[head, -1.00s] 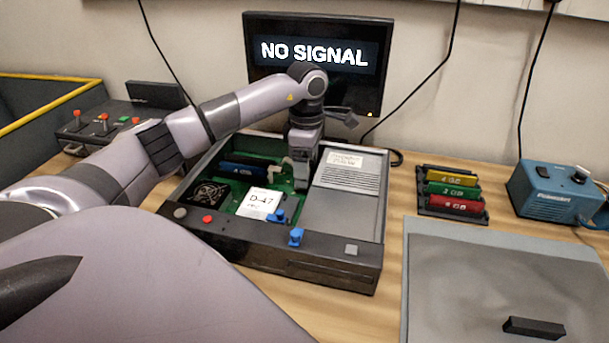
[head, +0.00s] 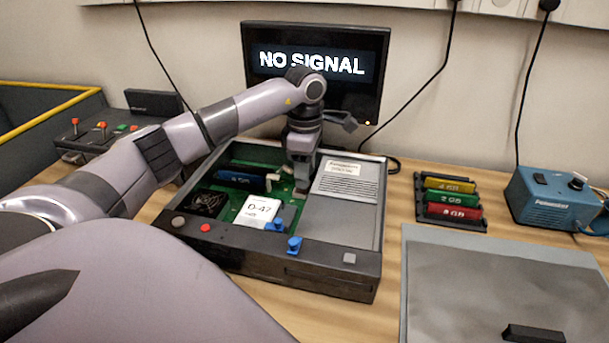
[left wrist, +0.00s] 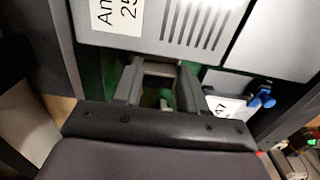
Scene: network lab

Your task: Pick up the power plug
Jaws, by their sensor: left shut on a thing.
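My left gripper (head: 302,186) reaches down into the open computer case (head: 290,262), between the green board (head: 228,208) and the grey drive cover (head: 338,215). In the left wrist view its two fingers (left wrist: 158,72) are shut on a small pale grey piece, which I take to be the power plug. Most of the plug is hidden by the fingers, and its shape cannot be made out. In the head view the gripper hides it too. I cannot tell whether it is still seated. My right gripper is not in view.
A D-47 card (head: 259,211) and blue latches (head: 294,244) lie close to the gripper. A monitor (head: 315,65) stands behind the case. A memory rack (head: 450,200), a blue box (head: 545,195) and a grey mat (head: 490,285) are at right.

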